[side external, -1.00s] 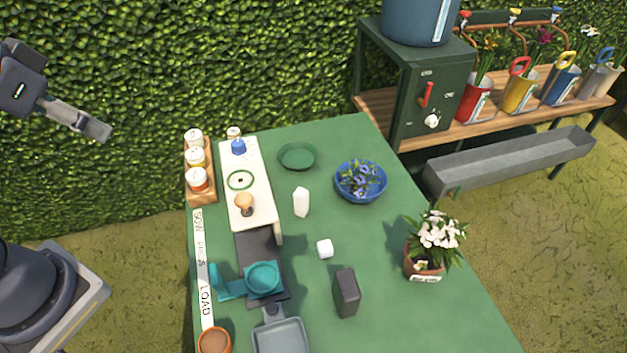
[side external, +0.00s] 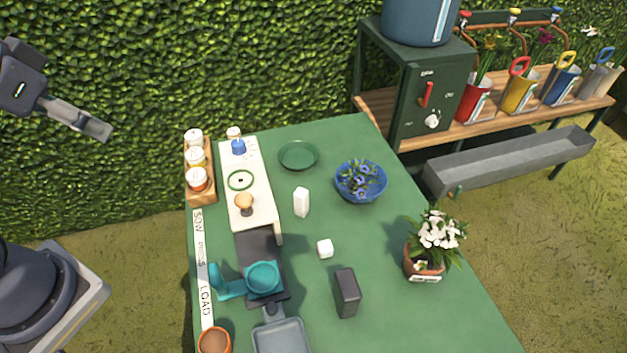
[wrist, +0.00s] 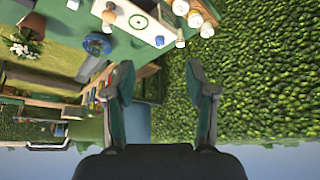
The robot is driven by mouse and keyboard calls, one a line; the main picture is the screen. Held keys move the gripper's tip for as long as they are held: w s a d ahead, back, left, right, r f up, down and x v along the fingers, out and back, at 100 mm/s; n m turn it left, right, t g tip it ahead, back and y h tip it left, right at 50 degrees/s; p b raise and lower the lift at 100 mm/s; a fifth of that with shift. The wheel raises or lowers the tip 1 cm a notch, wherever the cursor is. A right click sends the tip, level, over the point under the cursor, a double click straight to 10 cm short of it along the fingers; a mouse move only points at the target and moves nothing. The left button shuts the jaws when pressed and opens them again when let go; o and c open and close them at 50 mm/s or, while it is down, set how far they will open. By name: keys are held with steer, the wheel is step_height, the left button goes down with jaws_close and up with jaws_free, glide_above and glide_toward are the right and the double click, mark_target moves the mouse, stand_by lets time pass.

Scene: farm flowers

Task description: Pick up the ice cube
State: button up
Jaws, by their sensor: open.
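A small white cube (side external: 325,248), which looks like the ice cube, sits on the green table (side external: 375,290) in the side external view, near the middle. I cannot make it out for sure in the wrist view. My gripper (wrist: 160,68) is open and empty in the wrist view, its two fingers wide apart. In the side external view my gripper (side external: 95,125) is at the upper left, in front of the hedge, well away from the table and the cube.
A taller white block (side external: 301,202) stands behind the cube and a dark grey block (side external: 346,292) in front. Left are a teal cup (side external: 263,278) and a cream board (side external: 262,207). A blue bowl (side external: 360,182) and a potted white flower (side external: 424,264) stand right. Bare table surrounds the cube.

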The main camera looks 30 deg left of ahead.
steer(key=w+d+r+m, duration=0.2)
steer(key=w+d+r, duration=0.15)
steer(key=w, duration=0.35)
steer(key=w+d+r+m, duration=0.2)
steer(key=w+d, duration=0.2)
steer(key=w, duration=0.3)
steer(key=m+g, duration=0.5)
steer(key=g, duration=0.1)
glide_above(325, 245)
steer(key=f, duration=3.5)
steer(key=shift+d, duration=0.2)
step_height(325, 245, down, 6)
steer(key=shift+a+r, duration=0.1)
steer(key=shift+a, duration=0.05)
